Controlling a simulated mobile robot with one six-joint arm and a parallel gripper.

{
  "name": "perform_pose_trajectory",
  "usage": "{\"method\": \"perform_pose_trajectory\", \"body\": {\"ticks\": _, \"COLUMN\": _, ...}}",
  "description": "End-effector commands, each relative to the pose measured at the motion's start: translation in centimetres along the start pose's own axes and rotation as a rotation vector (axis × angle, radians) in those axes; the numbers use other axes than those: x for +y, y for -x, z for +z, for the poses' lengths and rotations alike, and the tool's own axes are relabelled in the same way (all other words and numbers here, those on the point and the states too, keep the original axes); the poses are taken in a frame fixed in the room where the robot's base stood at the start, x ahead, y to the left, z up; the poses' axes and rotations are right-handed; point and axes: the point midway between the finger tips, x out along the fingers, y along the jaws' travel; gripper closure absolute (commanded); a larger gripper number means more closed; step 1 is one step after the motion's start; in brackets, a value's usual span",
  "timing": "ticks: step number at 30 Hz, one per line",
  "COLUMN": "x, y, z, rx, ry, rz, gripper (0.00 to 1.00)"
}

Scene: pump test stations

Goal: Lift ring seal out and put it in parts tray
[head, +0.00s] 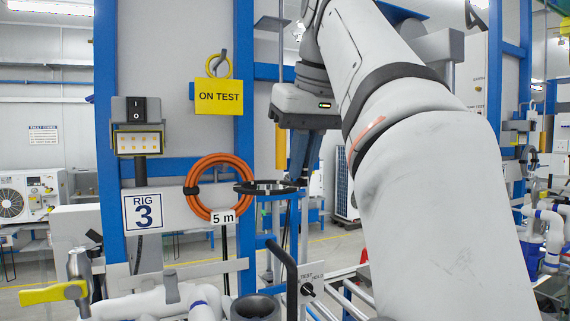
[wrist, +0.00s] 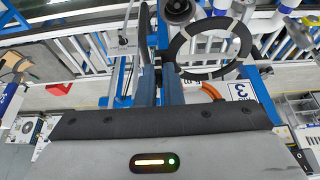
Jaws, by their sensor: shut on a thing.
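The ring seal (head: 262,191) is a black ring, held roughly level in the air in front of the orange hose in the head view. My gripper (head: 298,178) is shut on its right edge, with the blue fingers pointing down. In the wrist view the ring (wrist: 205,76) shows as a large dark loop to the right of the fingers of my gripper (wrist: 156,50). I cannot make out a parts tray in either view.
A dark round open-topped part (head: 255,307) stands below the ring, beside white pipework (head: 140,306) with a yellow-handled valve (head: 54,293). A blue post (head: 106,120), a coiled orange hose (head: 191,195) and a yellow "ON TEST" tag (head: 219,96) are nearby.

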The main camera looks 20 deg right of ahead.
Motion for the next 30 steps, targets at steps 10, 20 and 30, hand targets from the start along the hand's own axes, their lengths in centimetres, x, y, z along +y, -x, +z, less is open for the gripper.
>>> {"method": "perform_pose_trajectory", "body": {"ticks": 10, "x": -0.2, "y": 2.0, "z": 2.0, "rx": 0.002, "ry": -0.001, "rz": 0.001, "gripper": 1.0}}
{"method": "perform_pose_trajectory", "body": {"ticks": 20, "x": -0.3, "y": 3.0, "z": 2.9, "rx": 0.001, "ry": 0.0, "rz": 0.0, "gripper": 1.0}}
{"method": "perform_pose_trajectory", "body": {"ticks": 30, "x": -0.3, "y": 2.9, "z": 2.9, "rx": 0.0, "ry": 0.0, "rz": 0.0, "gripper": 1.0}}
